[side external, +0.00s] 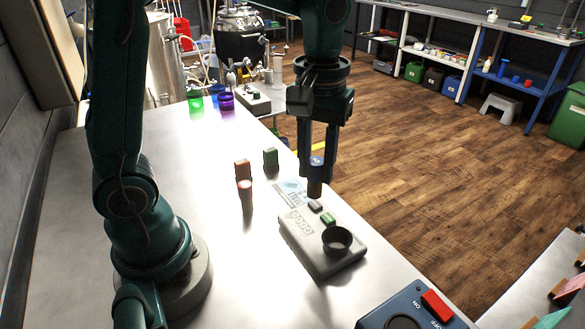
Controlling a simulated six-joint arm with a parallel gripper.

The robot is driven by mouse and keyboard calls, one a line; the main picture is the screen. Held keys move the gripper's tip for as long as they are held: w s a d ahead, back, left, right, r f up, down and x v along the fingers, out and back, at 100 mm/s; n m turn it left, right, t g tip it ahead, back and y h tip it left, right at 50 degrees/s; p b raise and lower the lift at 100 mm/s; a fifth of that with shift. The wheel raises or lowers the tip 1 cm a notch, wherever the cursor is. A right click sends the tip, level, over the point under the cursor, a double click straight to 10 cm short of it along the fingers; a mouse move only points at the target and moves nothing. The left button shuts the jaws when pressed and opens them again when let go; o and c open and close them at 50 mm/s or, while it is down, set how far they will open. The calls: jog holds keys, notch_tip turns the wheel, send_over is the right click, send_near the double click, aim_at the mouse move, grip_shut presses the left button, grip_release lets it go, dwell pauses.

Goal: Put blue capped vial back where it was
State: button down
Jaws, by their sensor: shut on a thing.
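My gripper (317,168) points straight down over the right part of the bench, with its fingers shut on the blue capped vial. The blue capped vial (314,188) is upright between the fingers, with its blue cap (317,161) at finger height and its dark brown lower part showing below the fingertips. It is just behind the grey mixer-like device (303,248), which has a black round cup (337,240) on top. I cannot tell whether the vial's bottom touches anything.
A printed card (289,191) lies flat nearby. A blue switch box (405,308) is at the front. Green (195,105) and purple (226,102) cups stand behind.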

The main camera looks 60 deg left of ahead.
jog(key=a+r, duration=0.3)
jog(key=a, duration=0.2)
jog(key=s+a+f, duration=0.2)
jog(key=s+a, duration=0.5)
jog(key=s, duration=0.6)
jog(key=shift+w+d+f, duration=0.7)
jog(key=shift+d+f, duration=1.15)
jog(key=shift+w+d+f, duration=0.7)
jog(key=shift+d+f, duration=1.1)
jog(key=shift+f, duration=0.1)
jog(key=shift+w+d+f, duration=0.7)
jog(key=shift+d+f, duration=1.15)
jog(key=shift+f, duration=0.15)
jog(key=c, duration=0.6)
grip_release()
